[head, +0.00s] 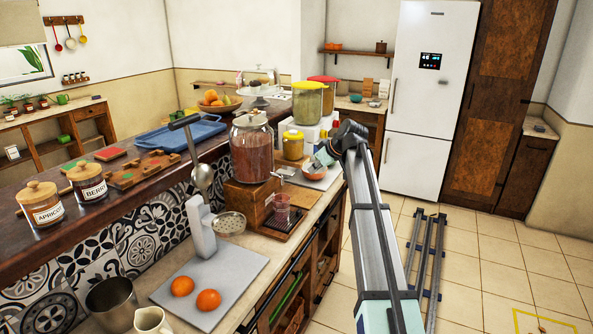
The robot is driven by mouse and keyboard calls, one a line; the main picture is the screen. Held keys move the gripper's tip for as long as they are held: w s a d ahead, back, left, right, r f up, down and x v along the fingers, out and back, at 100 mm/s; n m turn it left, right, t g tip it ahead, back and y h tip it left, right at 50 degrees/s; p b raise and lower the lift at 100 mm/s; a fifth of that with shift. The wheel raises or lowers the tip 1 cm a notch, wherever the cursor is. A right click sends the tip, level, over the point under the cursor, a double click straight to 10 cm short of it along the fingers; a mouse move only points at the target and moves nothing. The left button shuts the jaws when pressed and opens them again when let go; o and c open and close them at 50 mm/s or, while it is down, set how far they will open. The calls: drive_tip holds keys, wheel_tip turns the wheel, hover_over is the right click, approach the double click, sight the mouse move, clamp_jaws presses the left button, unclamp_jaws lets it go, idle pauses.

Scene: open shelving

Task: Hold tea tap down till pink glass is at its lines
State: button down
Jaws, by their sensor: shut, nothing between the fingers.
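The tea dispenser (252,150) is a large glass jar of reddish-brown tea with a metal lid. It stands on a wooden box (248,198) on the counter. The pink glass (282,208) stands upright on a small dark drip tray (284,228) in front of the box. Its lines and fill level are too small to make out. The tap is too small to make out clearly. My gripper (312,167) is at the right of the dispenser, above the counter and apart from the glass. It is shut and empty.
The raised ledge carries jars and a blue tray (180,134). The floor at right has free room.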

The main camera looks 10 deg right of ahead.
wheel_tip(320, 180, up, 10)
drive_tip(key=a+n+g+y, duration=0.1)
drive_tip(key=n+y, duration=0.1)
drive_tip(key=n, duration=0.1)
drive_tip(key=shift+s+r, duration=0.2)
drive_tip(key=shift+s, duration=0.1)
drive_tip(key=p, duration=0.3)
hover_over(287, 172)
drive_tip(key=s+d, duration=0.2)
drive_tip(key=f, duration=0.7)
drive_tip(key=shift+w, duration=0.25)
wheel_tip(287, 172, down, 2)
drive_tip(key=shift+s+d+f+p, duration=0.1)
drive_tip(key=shift+f+p, duration=0.1)
drive_tip(key=shift+p, duration=0.45)
drive_tip(key=shift+f, duration=0.9)
